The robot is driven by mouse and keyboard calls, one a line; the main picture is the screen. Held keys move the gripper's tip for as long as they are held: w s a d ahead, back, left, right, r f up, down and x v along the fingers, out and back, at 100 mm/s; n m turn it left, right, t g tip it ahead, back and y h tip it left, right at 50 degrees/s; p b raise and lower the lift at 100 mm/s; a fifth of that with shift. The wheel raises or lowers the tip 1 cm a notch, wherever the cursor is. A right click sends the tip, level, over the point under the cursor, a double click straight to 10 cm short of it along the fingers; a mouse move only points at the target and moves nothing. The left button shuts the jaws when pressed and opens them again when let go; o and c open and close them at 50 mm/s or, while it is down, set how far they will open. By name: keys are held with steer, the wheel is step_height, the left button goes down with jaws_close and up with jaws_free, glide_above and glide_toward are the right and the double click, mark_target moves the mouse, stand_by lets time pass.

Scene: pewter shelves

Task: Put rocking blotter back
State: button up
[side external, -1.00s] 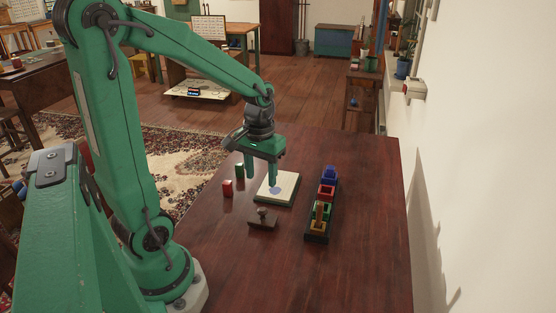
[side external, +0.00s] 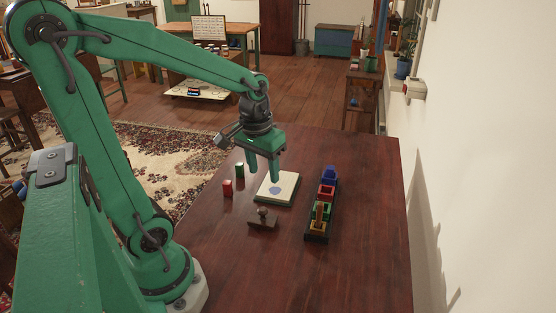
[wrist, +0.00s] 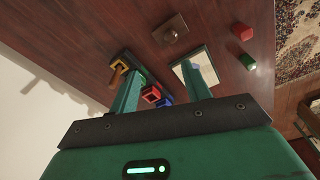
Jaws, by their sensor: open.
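The rocking blotter is most likely the brown block with a round knob (side external: 263,217), lying on the dark red table just in front of a pale pad with a blue mark (side external: 276,188). It also shows in the wrist view (wrist: 171,30), apart from my fingers. My gripper (side external: 263,180) is open and empty, pointing down above the pad. A long dark rack (side external: 314,239) stands right of the pad. It carries a blue piece (side external: 329,175), a red frame (side external: 327,192), a green frame and a yellow frame with an upright tan piece (side external: 319,213).
A red block (side external: 227,187) and a green block (side external: 240,169) stand left of the pad. The table (side external: 365,200) is clear right of the rack and in front of the blotter. A white wall (side external: 480,150) runs along the right.

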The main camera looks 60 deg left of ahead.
steer(key=s+d+r+m+t, duration=0.4)
steer(key=s+d+r, duration=0.1)
steer(key=d+r, duration=0.2)
steer(key=shift+d+m, duration=0.15)
steer(key=shift+m, duration=0.15)
